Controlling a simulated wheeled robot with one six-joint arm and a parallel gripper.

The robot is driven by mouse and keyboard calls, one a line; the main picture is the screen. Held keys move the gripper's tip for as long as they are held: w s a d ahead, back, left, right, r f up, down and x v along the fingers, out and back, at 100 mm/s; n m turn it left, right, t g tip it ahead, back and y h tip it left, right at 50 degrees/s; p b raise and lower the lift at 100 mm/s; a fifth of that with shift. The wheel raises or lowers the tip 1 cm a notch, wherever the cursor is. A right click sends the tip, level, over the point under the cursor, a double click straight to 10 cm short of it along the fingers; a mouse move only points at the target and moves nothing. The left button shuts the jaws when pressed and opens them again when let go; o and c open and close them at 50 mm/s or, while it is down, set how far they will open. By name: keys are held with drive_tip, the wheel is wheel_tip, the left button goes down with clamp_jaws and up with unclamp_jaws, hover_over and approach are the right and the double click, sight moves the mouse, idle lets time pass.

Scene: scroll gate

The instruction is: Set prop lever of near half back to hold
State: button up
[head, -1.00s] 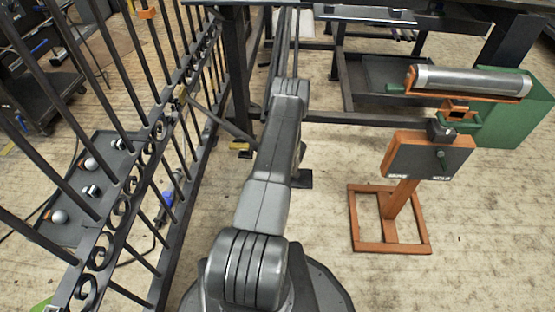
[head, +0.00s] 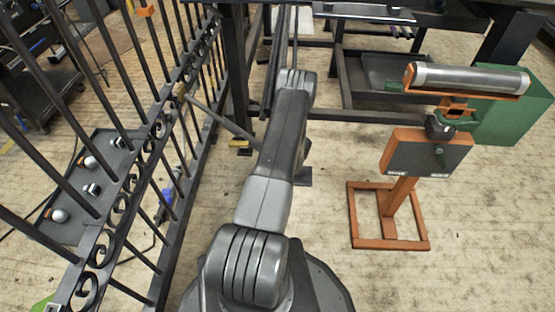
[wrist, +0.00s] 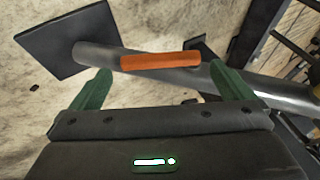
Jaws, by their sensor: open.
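A grey diagonal prop bar (head: 226,122) runs from the scroll gate (head: 127,180) down to the right and passes behind my arm. A dark square foot plate (head: 303,176) shows on the floor beyond the arm. In the wrist view, a grey tube (wrist: 270,91) crosses the picture from a dark square plate (wrist: 66,38). An orange grip (wrist: 160,62), apparently the lever's, lies along the tube. My gripper (wrist: 160,72) is open, its green fingers to either side of the orange grip. I cannot tell whether they touch it. My arm hides the gripper in the head view.
An orange stand (head: 398,196) with a dark panel, a metal roller and a green box stands on the right. A grey tray (head: 62,218) with small parts lies beyond the gate bars. Dark tables (head: 365,14) stand at the back. Floor between arm and stand is clear.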

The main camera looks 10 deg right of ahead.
drive_tip(key=p+v, duration=0.3)
drive_tip(key=v, duration=0.8)
drive_tip(key=shift+c, duration=0.4)
